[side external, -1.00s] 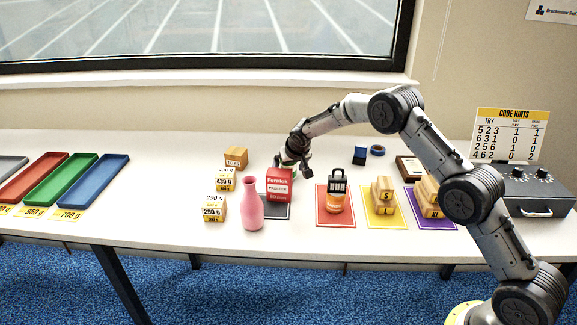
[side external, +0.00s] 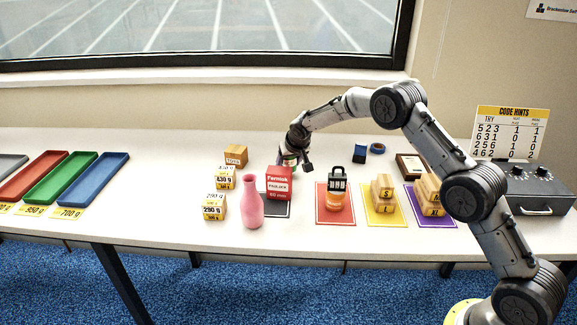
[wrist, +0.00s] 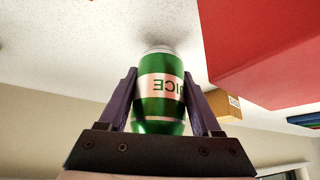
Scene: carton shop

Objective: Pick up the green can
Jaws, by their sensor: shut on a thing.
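The green can (wrist: 160,92) with a white label band fills the middle of the wrist view, which looks upside down. My gripper (wrist: 159,73) has one dark finger on each side of the can and is shut on it. In the side view my gripper (side external: 289,157) is just behind the red Farmlok box, and a bit of the can (side external: 290,163) shows there, mostly hidden. A blurred dark shadow lies on the white surface by the can's silver end. I cannot tell how far it is off the table.
The red box (side external: 279,184) stands close in front, with a pink vase (side external: 252,203) to its left. Number-labelled cartons (side external: 214,208) stand further left. The table behind my gripper is clear.

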